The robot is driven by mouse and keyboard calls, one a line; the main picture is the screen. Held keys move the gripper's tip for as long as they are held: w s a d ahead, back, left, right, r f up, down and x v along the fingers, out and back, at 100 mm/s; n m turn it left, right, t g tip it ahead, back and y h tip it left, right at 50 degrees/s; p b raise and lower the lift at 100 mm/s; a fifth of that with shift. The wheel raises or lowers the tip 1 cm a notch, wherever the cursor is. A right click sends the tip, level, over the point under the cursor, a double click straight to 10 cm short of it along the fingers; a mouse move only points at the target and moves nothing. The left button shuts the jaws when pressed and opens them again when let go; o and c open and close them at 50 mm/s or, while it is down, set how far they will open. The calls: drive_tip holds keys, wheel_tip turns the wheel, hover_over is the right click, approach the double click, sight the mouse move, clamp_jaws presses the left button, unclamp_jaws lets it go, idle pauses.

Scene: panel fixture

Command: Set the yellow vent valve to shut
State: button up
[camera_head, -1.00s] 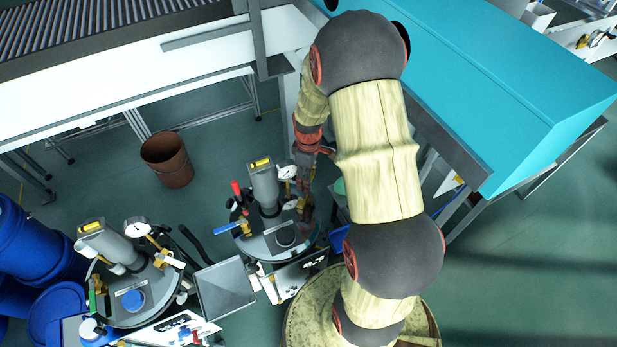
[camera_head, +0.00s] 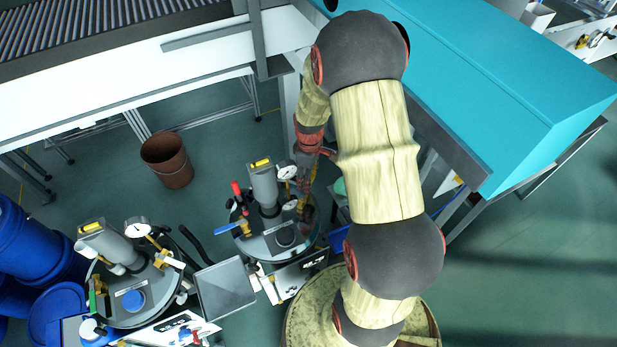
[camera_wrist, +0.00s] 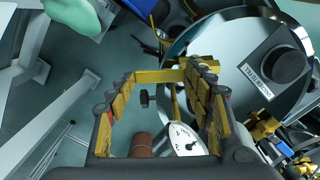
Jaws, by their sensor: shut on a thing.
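The yellow vent valve's handle (camera_wrist: 158,76) shows in the wrist view as a flat yellow bar at the edge of the round metal lid (camera_wrist: 219,40). My gripper (camera_wrist: 165,78) has its yellow-padded fingers on both ends of this bar and is shut on it. In the head view my gripper (camera_head: 306,185) reaches down at the right side of the nearer vessel's lid (camera_head: 262,246). There the arm and fingers mostly hide the yellow handle, and I cannot read its position against the pipe.
A white gauge (camera_wrist: 186,140) sits close to my fingers. The same vessel carries a grey motor (camera_head: 263,185), a red handle (camera_head: 237,189) and a blue handle (camera_head: 229,229). A second vessel (camera_head: 131,290) stands left. A brown bucket (camera_head: 167,160) stands on open floor behind.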

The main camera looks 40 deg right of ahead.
drive_tip(key=shift+s+a+f+m+p, duration=0.1)
drive_tip(key=shift+s+a+m+p, duration=0.3)
drive_tip(key=shift+s+m, duration=1.8)
drive_tip(key=shift+s+a+f+m+p, duration=0.1)
drive_tip(key=shift+s+a+m+p, duration=0.4)
drive_tip(key=shift+m, duration=3.1)
drive_tip(key=shift+s+a+f+m+p, duration=0.15)
drive_tip(key=shift+s+a+m, duration=0.3)
drive_tip(key=shift+s+m, duration=1.85)
drive_tip(key=shift+w+m, duration=0.6)
drive_tip(key=shift+m, duration=0.1)
drive_tip(key=o, duration=1.4)
drive_tip(key=shift+o, duration=1.4)
drive_tip(key=shift+w+r, duration=0.15)
drive_tip(key=shift+w+d+r, duration=0.1)
drive_tip(key=shift+w, duration=0.05)
